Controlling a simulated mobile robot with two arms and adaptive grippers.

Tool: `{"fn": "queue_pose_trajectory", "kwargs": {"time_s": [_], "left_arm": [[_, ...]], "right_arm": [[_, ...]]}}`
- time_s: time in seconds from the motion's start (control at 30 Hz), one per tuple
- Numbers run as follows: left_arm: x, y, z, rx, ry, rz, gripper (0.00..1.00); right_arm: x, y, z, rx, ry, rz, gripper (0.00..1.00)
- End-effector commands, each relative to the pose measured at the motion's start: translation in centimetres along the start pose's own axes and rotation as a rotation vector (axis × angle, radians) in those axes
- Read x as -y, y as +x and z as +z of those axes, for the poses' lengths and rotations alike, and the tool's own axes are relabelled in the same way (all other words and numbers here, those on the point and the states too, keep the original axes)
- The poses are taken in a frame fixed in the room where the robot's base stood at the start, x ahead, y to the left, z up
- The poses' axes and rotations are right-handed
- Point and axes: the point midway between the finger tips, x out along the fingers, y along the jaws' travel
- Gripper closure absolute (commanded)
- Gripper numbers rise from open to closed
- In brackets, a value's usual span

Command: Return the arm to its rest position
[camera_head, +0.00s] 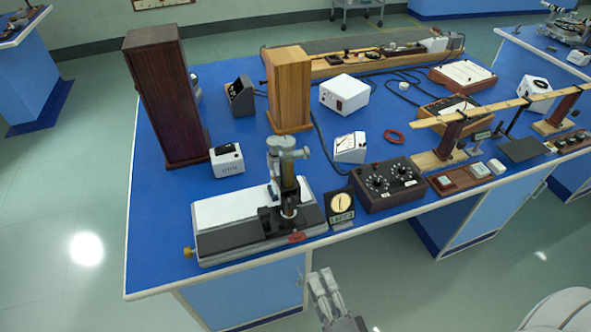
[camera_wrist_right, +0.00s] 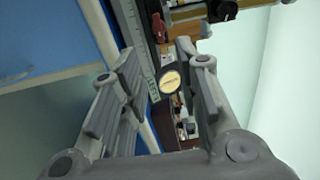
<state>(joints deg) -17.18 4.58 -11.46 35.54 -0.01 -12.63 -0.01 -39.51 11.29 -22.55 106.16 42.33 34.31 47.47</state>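My right gripper (camera_head: 322,284) shows at the bottom of the head view, in front of the blue bench's (camera_head: 150,225) front edge and over the floor. In the right wrist view its two fingers (camera_wrist_right: 157,54) stand apart with nothing held between them. Beyond them shows the small dial sign (camera_wrist_right: 169,82), which also stands at the bench front in the head view (camera_head: 341,204). My left gripper is in neither view.
A microscope-like instrument on a white and black base (camera_head: 225,208) stands at the bench's front left. A dark knobbed box (camera_head: 388,184) sits right of the dial sign. Tall wooden boxes (camera_head: 165,95) (camera_head: 288,88) stand behind. The floor (camera_head: 420,285) in front looks clear.

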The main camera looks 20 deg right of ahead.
Motion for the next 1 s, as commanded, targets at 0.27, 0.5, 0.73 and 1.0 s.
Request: {"fn": "queue_pose_trajectory", "kwargs": {"time_s": [0.27, 0.5, 0.73, 1.0], "left_arm": [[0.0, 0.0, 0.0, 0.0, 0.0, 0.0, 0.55], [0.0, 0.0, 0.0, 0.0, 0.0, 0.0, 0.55], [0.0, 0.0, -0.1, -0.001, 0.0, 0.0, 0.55], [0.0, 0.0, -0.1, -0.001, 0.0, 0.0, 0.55]], "right_arm": [[-2.9, 0.0, 0.4, 0.037, -0.096, 0.054, 0.7], [-16.2, -1.9, 0.7, 0.24, -0.527, 0.311, 0.7], [-29.4, -7.6, -1.5, 0.524, -0.934, 0.6, 0.7], [-40.1, -18.2, -5.9, 0.95, -1.274, 0.914, 0.7]]}}
